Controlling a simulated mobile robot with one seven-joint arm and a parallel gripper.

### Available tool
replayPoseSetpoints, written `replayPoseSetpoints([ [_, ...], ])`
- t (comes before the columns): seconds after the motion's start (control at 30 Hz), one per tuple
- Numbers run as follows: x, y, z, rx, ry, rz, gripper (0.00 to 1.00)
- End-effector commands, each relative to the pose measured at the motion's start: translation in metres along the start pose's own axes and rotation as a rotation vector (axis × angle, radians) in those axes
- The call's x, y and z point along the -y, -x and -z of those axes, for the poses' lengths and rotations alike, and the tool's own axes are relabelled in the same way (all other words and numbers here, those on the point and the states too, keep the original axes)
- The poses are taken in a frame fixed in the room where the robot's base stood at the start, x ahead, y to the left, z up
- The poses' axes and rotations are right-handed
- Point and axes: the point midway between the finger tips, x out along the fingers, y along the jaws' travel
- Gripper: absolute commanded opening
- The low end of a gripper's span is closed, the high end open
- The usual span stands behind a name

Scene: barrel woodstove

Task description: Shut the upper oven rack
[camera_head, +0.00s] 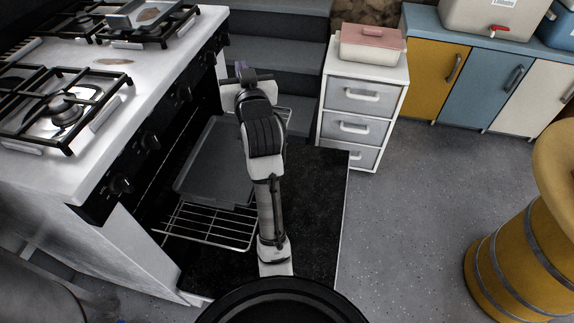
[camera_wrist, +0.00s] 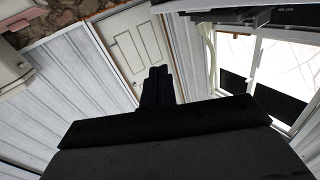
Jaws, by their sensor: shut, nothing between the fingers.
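The stove (camera_head: 165,85) stands at the left with its oven door (camera_head: 318,195) folded down flat. A wire oven rack (camera_head: 210,226) sticks out of the oven over the open door. A grey tray (camera_head: 215,165) lies on it. I cannot tell from here whether a second rack is below. My arm reaches out over the door, to the right of the tray, and covers part of the rack. My gripper (camera_head: 241,70) is past the tray's far end, near the rack's far side. It looks shut and empty in the wrist view (camera_wrist: 157,85). I cannot tell if it touches the rack.
A white drawer unit (camera_head: 363,90) with a pink-lidded box (camera_head: 372,43) stands beyond the door. Grey steps (camera_head: 275,50) are behind the stove's far end. Coloured cabinets (camera_head: 480,85) line the back. A yellow barrel (camera_head: 520,235) stands at the right. The floor between is clear.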

Motion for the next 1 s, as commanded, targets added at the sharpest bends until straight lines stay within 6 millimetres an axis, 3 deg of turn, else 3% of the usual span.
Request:
replayPoseSetpoints([
  [0.03,-0.044,0.000,-0.046,0.133,-0.067,-0.040,0.00],
  [0.1,-0.084,0.009,-0.113,0.297,-0.201,-0.037,0.00],
  [0.2,-0.109,0.030,-0.183,0.430,-0.404,0.016,0.00],
  [0.3,-0.121,0.056,-0.237,0.497,-0.621,0.079,0.00],
  [0.4,-0.129,0.085,-0.277,0.511,-0.848,0.141,0.00],
  [0.6,-0.146,0.149,-0.327,0.403,-1.297,0.239,0.00],
  [0.73,-0.158,0.184,-0.342,0.286,-1.503,0.275,0.00],
  [0.9,-0.167,0.208,-0.348,0.184,-1.629,0.300,0.00],
  [1.0,-0.168,0.208,-0.347,0.167,-1.646,0.306,0.00],
])
